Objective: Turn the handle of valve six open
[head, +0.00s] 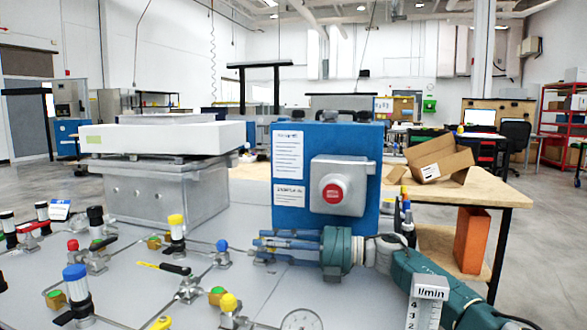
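A panel (150,290) carries thin metal pipes and several small valves. One valve handle (175,268) is black with a yellow end and lies nearly flat left of centre. Another black handle (103,243) sits further left. I can read no valve numbers, so I cannot tell which is valve six. My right gripper (259,244) comes in from the lower right, low over the panel, fingers pointing left. Its fingertips are close to a blue-knobbed fitting (222,247); contact is unclear. The finger gap is too small to judge. My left gripper is out of view.
A blue box with a red button (333,193) stands behind my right gripper. A grey metal box (160,195) with a white top stands behind the valves. A flow meter (428,300) and a round gauge (301,320) are in front. Capped cylinders (77,290) rise at left.

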